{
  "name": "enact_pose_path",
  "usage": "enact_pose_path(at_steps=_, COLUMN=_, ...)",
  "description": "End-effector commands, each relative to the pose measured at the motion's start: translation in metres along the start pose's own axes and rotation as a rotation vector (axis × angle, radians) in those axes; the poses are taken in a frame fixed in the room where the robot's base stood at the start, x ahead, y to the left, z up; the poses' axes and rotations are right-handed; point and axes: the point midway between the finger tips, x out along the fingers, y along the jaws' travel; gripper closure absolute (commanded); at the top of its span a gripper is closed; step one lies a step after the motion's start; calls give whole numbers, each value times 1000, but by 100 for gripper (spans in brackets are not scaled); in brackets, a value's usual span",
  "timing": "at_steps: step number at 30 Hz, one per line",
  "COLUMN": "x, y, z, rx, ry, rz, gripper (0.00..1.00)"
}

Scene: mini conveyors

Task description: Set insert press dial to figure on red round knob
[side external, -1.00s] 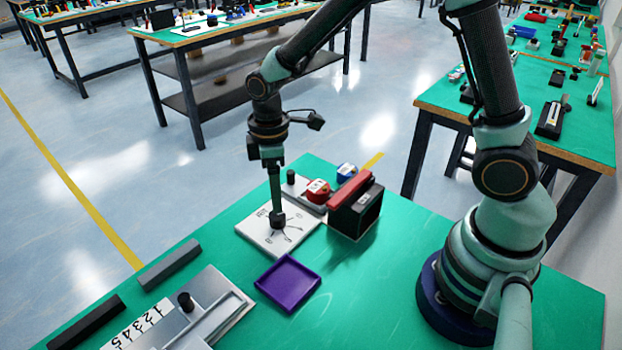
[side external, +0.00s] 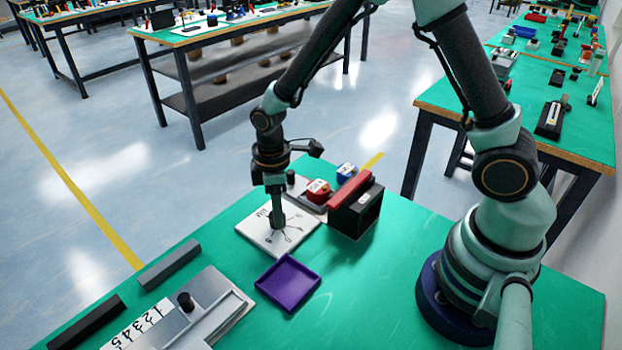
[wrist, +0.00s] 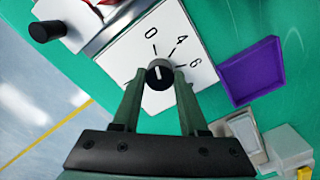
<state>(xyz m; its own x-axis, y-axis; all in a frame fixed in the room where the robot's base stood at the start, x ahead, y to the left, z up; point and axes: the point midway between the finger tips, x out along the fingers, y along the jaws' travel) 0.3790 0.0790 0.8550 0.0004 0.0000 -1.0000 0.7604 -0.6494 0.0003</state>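The insert press dial is a black knob (wrist: 160,74) with a white pointer line on a white plate (side external: 262,238). In the wrist view the figures 0, 4 and 6 are readable around it, and the pointer line aims roughly toward 0. My gripper (side external: 279,226) points straight down over the dial. In the wrist view its two fingers (wrist: 160,76) stand on either side of the knob, with what look like narrow gaps. The red round knob (side external: 318,187) stands behind the plate; its white top mark is too small to read.
A black block with a red top (side external: 357,206) stands close right of the plate. A blue round knob (side external: 346,171) and a black post are behind. A purple tray (side external: 288,284) lies in front. A grey fixture with a number strip (side external: 140,328) is at front left.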

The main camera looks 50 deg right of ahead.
Motion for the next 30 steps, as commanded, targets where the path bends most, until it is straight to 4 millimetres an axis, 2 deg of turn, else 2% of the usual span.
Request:
enact_pose_path(at_steps=11, x=0, y=0, z=0, rx=72, ry=-1, rz=-1, gripper=100)
enact_pose_path(at_steps=30, x=-1, y=-1, z=0, rx=570, ry=-1, rz=-1, gripper=100)
